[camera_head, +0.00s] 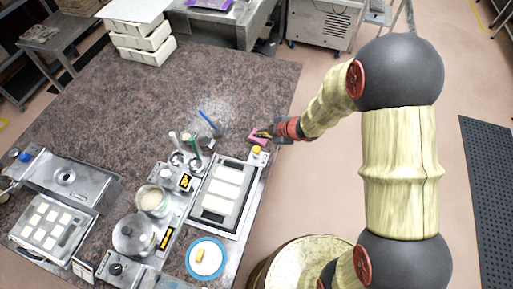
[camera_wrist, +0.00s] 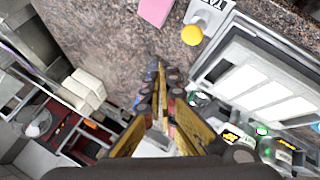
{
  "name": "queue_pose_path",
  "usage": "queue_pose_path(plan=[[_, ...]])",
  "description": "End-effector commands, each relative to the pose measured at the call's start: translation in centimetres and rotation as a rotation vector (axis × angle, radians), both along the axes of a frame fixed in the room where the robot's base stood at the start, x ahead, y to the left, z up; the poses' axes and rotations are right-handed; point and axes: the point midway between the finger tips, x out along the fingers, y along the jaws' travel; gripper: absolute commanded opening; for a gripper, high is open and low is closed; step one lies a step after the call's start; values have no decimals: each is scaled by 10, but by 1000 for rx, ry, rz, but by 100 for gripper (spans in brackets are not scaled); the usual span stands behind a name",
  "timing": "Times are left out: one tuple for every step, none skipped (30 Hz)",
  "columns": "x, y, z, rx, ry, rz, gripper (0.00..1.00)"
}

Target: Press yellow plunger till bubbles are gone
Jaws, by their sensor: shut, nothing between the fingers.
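The yellow plunger (camera_head: 256,149) shows as a round yellow knob at the far right corner of the metal mould station. In the wrist view the yellow knob (camera_wrist: 192,35) is above and right of my fingertips, apart from them. My gripper (camera_head: 263,133) is shut and empty, over the counter's right edge close to the plunger. In the wrist view my gripper (camera_wrist: 160,72) has its fingers together, with nothing between them. The mould tray (camera_head: 233,164) beside the plunger holds several white blocks. I cannot make out any bubbles.
A pink block (camera_head: 257,139) lies behind the plunger, partly covered by my gripper. A blue-rimmed dish (camera_head: 190,258) is in front. The counter's back middle is clear.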

Motion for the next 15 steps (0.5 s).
queue_pose_path(plan=[[-2,8,4,21,-14,33,0],[-3,12,7,31,-20,48,0],[-3,16,10,45,-28,61,0],[-3,18,11,52,-32,69,0],[-3,20,13,58,-37,74,0],[-3,22,14,64,-41,79,0],[-3,23,15,66,-43,82,0],[-3,23,15,66,-45,83,0],[-3,22,15,64,-46,84,0],[-3,22,15,64,-46,84,0],[-3,22,15,63,-46,84,0],[-3,22,15,63,-46,84,0],[-3,22,15,63,-45,83,0],[-3,22,15,63,-45,83,0],[-3,22,15,63,-45,82,0]])
